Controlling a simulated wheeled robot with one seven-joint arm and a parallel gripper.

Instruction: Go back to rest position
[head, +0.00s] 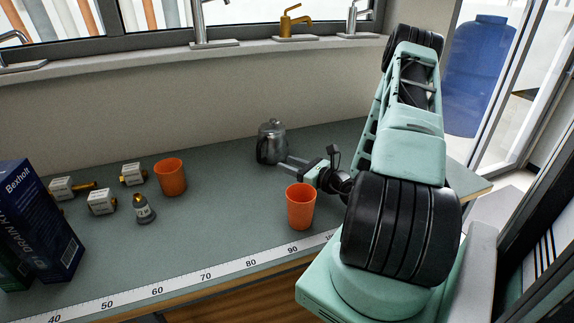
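My gripper (292,164) is low over the counter, its two fingers pointing left toward a metal jug (270,142). The fingers look spread apart, with a gap between them and nothing held that I can see. The fingertips are close to the jug's right side; I cannot tell whether they touch it. The jug stands upright near the wall. My arm reaches down from the right side of the picture, bent high at its elbow.
An orange cup (301,206) stands just in front of my gripper. A dark blue box (38,220) stands at the left edge. A measuring strip (205,276) runs along the counter's front edge.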

